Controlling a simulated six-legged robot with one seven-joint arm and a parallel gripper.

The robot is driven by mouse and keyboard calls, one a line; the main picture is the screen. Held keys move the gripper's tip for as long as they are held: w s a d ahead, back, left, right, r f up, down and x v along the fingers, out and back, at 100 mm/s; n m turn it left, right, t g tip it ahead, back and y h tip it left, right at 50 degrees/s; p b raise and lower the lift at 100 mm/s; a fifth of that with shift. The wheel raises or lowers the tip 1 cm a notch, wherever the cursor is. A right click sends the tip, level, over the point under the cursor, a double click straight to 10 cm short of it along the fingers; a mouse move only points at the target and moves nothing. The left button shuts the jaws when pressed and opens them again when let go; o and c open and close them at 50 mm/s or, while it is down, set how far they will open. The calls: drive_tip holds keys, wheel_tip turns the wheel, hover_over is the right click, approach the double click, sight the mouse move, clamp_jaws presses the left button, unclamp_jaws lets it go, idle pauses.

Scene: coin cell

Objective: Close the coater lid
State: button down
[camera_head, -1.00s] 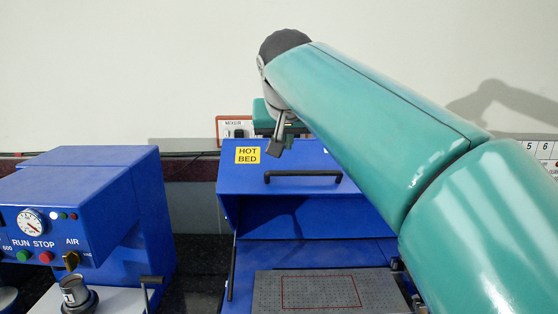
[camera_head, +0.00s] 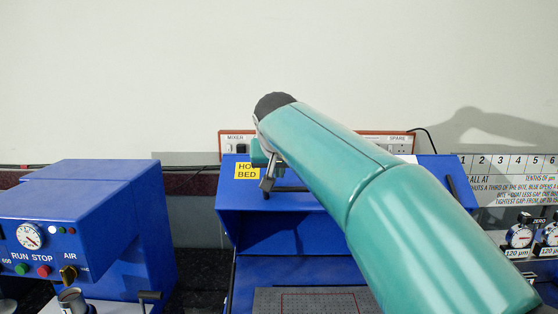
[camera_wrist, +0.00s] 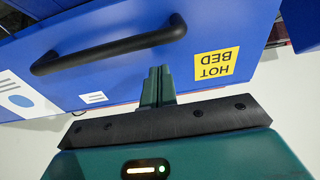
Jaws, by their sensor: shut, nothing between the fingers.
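The coater lid (camera_head: 300,215) is blue, with a yellow HOT BED label (camera_head: 247,171). It stands raised above the grey perforated bed (camera_head: 275,300). Its black bar handle (camera_head: 293,189) is partly hidden behind my arm. My gripper (camera_head: 267,184) is shut and empty, in front of the lid between the label and the handle. In the wrist view my gripper's fingers (camera_wrist: 158,80) are together near the lid face. The handle (camera_wrist: 110,48) lies to their upper left and the upside-down label (camera_wrist: 214,64) to their upper right. Contact with the lid cannot be told.
A blue machine (camera_head: 90,215) with a gauge and RUN/STOP buttons stands at the left. A socket panel (camera_head: 395,142) is on the wall behind the lid. Dials (camera_head: 520,236) and a numbered board (camera_head: 515,180) are at the right. A dark gap separates the two blue machines.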

drive_tip(key=shift+s, duration=0.8)
drive_tip(key=shift+s+f, duration=0.2)
drive_tip(key=shift+f, duration=0.25)
drive_tip(key=shift+s, duration=0.3)
drive_tip(key=shift+w, duration=0.15)
drive_tip(key=shift+f, duration=0.15)
